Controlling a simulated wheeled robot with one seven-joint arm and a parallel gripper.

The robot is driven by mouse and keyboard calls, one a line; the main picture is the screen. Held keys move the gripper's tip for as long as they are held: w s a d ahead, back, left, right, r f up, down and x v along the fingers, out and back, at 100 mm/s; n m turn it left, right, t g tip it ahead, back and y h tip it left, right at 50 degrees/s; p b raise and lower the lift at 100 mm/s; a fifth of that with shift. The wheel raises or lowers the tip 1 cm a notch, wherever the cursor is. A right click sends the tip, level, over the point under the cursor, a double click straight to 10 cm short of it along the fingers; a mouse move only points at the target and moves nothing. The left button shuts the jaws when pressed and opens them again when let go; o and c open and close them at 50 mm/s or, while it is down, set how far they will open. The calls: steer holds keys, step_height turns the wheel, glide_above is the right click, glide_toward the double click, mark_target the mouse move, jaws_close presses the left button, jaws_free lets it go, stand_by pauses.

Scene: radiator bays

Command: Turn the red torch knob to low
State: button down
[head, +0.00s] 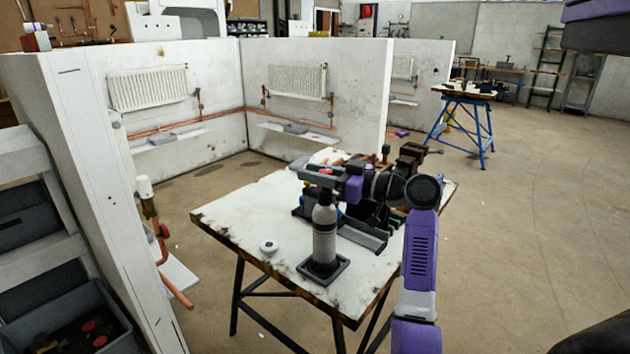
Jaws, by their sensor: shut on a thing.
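The torch (324,232) is a grey cylinder with a dark neck. It stands upright in a black square holder (341,268) at the near part of the white-topped table. The red torch knob (325,171) shows as a small red patch at its top. My gripper (322,176) reaches in from the right, level with the torch head, with its dark fingers shut around the knob. The fingers hide most of the knob and the torch head, so the knob's setting cannot be read.
The table (245,214) has scorched edges and a small white round piece (269,247) left of the torch. Several tools and a grey tray (362,236) lie behind my gripper. White partition walls (345,95) with radiators stand behind. Open floor (530,230) lies to the right.

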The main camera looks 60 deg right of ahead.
steer(key=shift+f+y, duration=0.1)
steer(key=shift+y, duration=0.4)
steer(key=c, duration=1.1)
jaws_free()
steer(key=s+b, duration=0.1)
steer(key=s, duration=0.6)
steer(key=shift+s, duration=0.35)
